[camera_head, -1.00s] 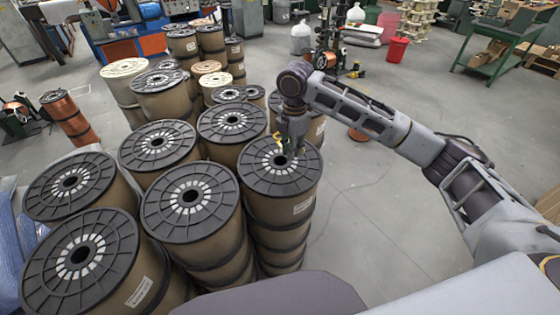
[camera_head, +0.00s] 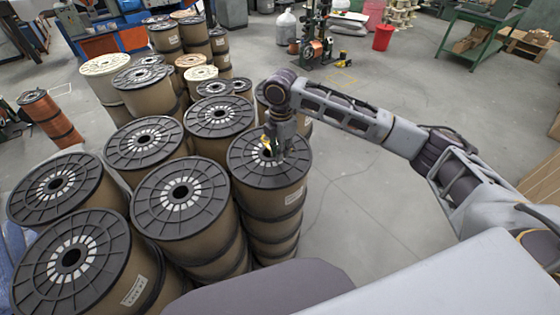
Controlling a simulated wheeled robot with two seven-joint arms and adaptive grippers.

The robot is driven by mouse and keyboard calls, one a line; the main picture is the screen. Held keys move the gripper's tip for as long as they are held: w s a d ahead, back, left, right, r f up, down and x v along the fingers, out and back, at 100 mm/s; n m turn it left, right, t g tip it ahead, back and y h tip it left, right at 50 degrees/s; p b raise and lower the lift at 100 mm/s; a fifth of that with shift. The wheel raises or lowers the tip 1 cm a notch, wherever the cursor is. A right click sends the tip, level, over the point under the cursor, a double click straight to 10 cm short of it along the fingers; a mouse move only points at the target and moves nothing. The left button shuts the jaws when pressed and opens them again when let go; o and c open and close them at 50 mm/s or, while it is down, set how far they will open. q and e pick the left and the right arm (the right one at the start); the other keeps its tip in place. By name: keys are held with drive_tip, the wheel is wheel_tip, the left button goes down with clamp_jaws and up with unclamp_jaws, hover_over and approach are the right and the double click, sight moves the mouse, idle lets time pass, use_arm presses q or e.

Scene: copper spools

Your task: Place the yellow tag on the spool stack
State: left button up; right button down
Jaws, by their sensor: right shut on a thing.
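The spool stack (camera_head: 268,190) nearest my right arm has a black flanged top with a hole and pale slots, and a white label on its side. My right gripper (camera_head: 271,148) points down at this top, near its centre hole. The yellow tag (camera_head: 266,141) shows as a small yellow patch at the fingers, which are shut on it. It is partly hidden by the fingers, and I cannot tell whether it touches the spool top. My left gripper is not in view.
Several other spool stacks (camera_head: 181,195) stand close together to the left and behind. Grey floor (camera_head: 360,215) is open to the right. A red bucket (camera_head: 383,37) and a green table (camera_head: 480,35) stand at the back.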

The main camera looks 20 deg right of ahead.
sight(281, 169)
drive_tip(key=shift+f, duration=0.3)
drive_tip(key=shift+f, duration=2.55)
drive_tip(key=c, duration=1.5)
unclamp_jaws()
drive_tip(key=shift+f, duration=0.1)
drive_tip(key=shift+o, duration=0.2)
drive_tip(key=shift+r, duration=0.2)
wheel_tip(281, 169, up, 12)
drive_tip(key=shift+f+b, duration=0.1)
drive_tip(key=shift+b, duration=0.2)
